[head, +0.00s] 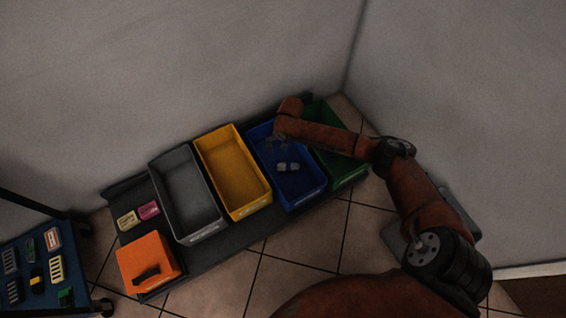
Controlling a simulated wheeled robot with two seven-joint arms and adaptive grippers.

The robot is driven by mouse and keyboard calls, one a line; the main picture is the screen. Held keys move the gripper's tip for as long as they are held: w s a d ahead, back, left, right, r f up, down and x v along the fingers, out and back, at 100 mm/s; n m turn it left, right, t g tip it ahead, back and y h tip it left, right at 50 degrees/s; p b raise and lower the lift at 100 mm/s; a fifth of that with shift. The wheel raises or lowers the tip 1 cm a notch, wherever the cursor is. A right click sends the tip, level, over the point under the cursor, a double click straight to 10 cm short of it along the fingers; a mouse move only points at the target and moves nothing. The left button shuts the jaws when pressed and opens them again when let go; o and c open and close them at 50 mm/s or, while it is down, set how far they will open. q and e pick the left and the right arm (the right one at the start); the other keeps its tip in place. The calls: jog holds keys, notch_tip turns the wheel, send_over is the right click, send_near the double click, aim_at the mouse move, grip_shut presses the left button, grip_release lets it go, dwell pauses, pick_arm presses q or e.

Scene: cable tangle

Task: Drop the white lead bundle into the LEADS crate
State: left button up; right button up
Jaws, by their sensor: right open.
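A small whitish object (288,167), which looks like the white lead bundle, lies inside the blue crate (311,198). It shows as two pale lumps and appears to rest on the crate floor. My right gripper (278,143) is open, above the back part of the blue crate, and apart from the whitish object. Its fingers are dark and hard to make out against the blue. The crates' front labels are too small to read, so I cannot tell which one is marked LEADS. My left gripper is not in view.
A grey crate (186,198), a yellow crate (232,172) and a green crate (345,181), partly behind my right arm, share the dark bench. An orange box (147,261) and pink (149,210) and cream (127,220) items sit left. A blue cart (25,285) stands far left.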

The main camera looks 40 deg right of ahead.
notch_tip(320, 180, up, 12)
dwell(0.6)
